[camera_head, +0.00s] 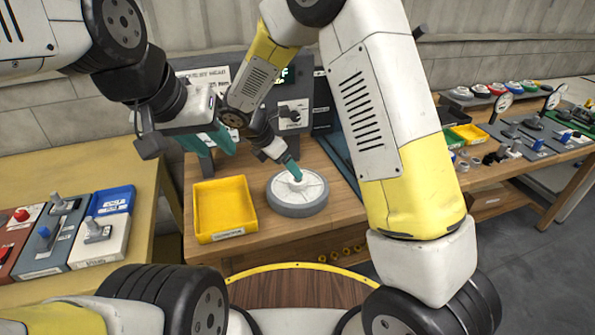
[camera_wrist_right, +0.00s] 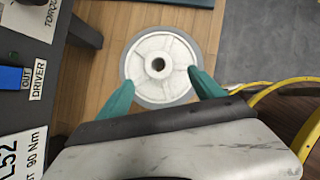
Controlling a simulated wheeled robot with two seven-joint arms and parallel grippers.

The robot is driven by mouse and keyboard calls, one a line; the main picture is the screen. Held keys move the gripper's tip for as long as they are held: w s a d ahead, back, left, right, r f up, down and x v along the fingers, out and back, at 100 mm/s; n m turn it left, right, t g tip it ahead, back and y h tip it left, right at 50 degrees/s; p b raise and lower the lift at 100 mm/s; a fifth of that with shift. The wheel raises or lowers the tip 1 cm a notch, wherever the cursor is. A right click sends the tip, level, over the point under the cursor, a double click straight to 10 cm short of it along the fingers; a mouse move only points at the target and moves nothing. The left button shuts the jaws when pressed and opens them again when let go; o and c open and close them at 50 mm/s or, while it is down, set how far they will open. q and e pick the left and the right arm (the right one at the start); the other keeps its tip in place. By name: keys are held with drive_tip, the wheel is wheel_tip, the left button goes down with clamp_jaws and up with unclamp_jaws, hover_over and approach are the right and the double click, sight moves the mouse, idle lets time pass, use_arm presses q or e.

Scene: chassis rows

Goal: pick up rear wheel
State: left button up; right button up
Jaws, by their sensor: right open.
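The wheel (camera_head: 298,200), with a white spoked hub and grey tyre, lies flat on the wooden bench. It also shows in the right wrist view (camera_wrist_right: 160,65), with a round hole at its hub. My right gripper (camera_head: 290,170) is over the far side of the wheel. In the right wrist view its teal fingers (camera_wrist_right: 162,92) are apart and overlap the wheel's near edge on either side, with nothing held. Whether they touch it I cannot tell. My left gripper (camera_head: 212,150) hangs empty above the yellow tray, its teal fingers apart.
A yellow tray (camera_head: 224,209) stands left of the wheel. A dark tool station (camera_head: 300,95) is behind.

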sight(298, 188)
drive_tip(key=x, duration=0.7)
drive_tip(key=shift+w+f, duration=0.25)
drive_tip(key=shift+f, duration=0.1)
drive_tip(key=shift+r, duration=0.1)
clamp_jaws()
